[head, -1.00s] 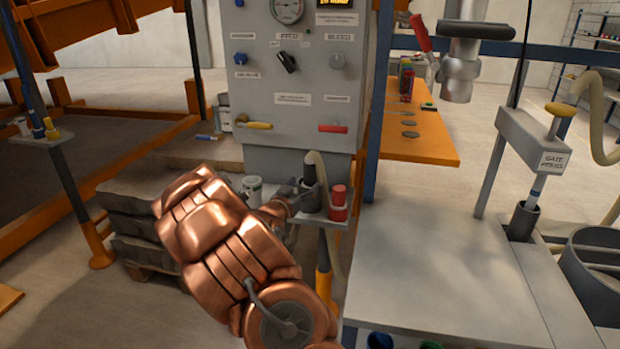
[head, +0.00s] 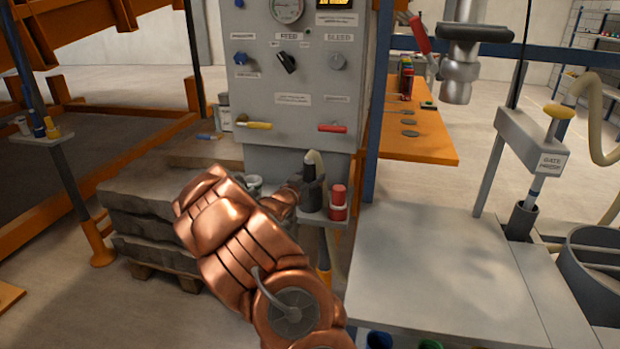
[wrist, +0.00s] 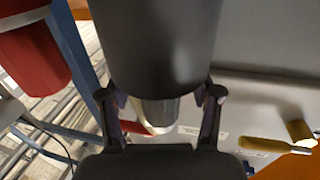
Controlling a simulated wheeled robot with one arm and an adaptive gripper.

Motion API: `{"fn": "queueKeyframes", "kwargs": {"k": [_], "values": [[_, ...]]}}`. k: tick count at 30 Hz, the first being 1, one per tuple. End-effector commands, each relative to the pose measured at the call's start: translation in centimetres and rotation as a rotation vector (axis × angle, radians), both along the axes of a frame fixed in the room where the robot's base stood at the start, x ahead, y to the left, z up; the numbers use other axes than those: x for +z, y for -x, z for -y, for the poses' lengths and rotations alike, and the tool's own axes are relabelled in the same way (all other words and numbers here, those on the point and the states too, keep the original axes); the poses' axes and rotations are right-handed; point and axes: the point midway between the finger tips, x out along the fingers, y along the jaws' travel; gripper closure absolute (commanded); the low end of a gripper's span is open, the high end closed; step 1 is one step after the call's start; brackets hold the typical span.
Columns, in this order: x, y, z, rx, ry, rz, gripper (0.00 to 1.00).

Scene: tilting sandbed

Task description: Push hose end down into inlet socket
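The dark upright cylinder (head: 313,197) stands on the small shelf in front of the grey console, with a pale hose (head: 316,160) curving out at its top. I cannot tell where the hose end and a socket meet. My gripper (head: 291,188) is at its left side, partly hidden by my copper arm. In the wrist view the dark cylinder (wrist: 160,45) fills the upper middle. A narrower pale metallic part (wrist: 158,112) shows at its end. My gripper (wrist: 160,95) is open, with its fingers apart on either side; no clear grip shows.
A red container (head: 338,203) stands right of the cylinder, and a pale cup (head: 254,184) stands left. The grey console (head: 292,80) rises behind, with a yellow handle (head: 253,125) and red handle (head: 332,128). The grey tabletop (head: 430,265) at right is mostly bare.

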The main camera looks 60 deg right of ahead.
Motion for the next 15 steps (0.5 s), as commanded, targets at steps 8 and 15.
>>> {"fn": "queueKeyframes", "kwargs": {"k": [8, 15], "values": [[0.01, -0.01, -0.01, 0.000, 0.000, 0.000, 0.69], [0.02, -0.02, -0.01, 0.000, 0.000, 0.001, 0.94]]}}
